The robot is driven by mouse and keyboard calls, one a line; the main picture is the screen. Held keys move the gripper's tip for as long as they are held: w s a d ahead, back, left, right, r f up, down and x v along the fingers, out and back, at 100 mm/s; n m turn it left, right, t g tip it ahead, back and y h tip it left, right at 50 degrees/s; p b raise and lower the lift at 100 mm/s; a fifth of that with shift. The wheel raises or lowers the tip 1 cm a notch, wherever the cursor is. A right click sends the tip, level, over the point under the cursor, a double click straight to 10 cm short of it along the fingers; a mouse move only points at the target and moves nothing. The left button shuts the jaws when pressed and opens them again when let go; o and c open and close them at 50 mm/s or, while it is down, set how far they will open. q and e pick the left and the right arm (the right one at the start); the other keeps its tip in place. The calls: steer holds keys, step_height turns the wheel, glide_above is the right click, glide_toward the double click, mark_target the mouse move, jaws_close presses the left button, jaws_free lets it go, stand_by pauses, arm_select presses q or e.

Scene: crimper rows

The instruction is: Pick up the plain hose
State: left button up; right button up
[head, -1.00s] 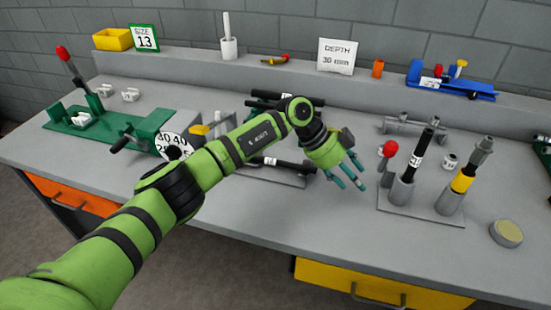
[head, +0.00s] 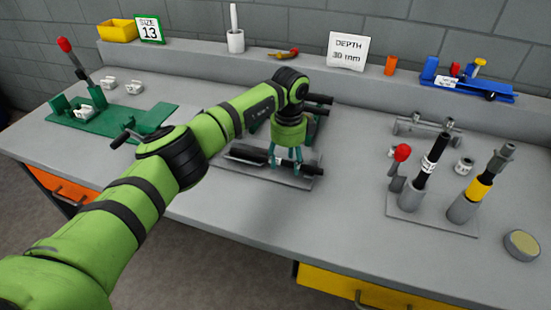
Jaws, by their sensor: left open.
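My left gripper (head: 286,162) points down with its fingers apart, at the front black hose (head: 247,156), which lies on a grey rack (head: 262,174). The fingers hang over or around this hose; I cannot tell whether they touch it. A small white patch shows on it between the fingers. More black hose ends (head: 319,98) stick out behind my wrist, and the arm hides most of their length. I cannot tell from here which hose is plain. My right gripper is out of view.
A grey stand (head: 432,214) at right holds an upright black hose (head: 433,160) with a white band and a yellow-banded piece (head: 480,190). A green fixture (head: 110,120) is at left. A depth sign (head: 346,51) stands on the back ledge. The front middle of the bench is clear.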

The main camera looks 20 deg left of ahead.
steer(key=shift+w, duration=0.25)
arm_select(q)
jaws_close()
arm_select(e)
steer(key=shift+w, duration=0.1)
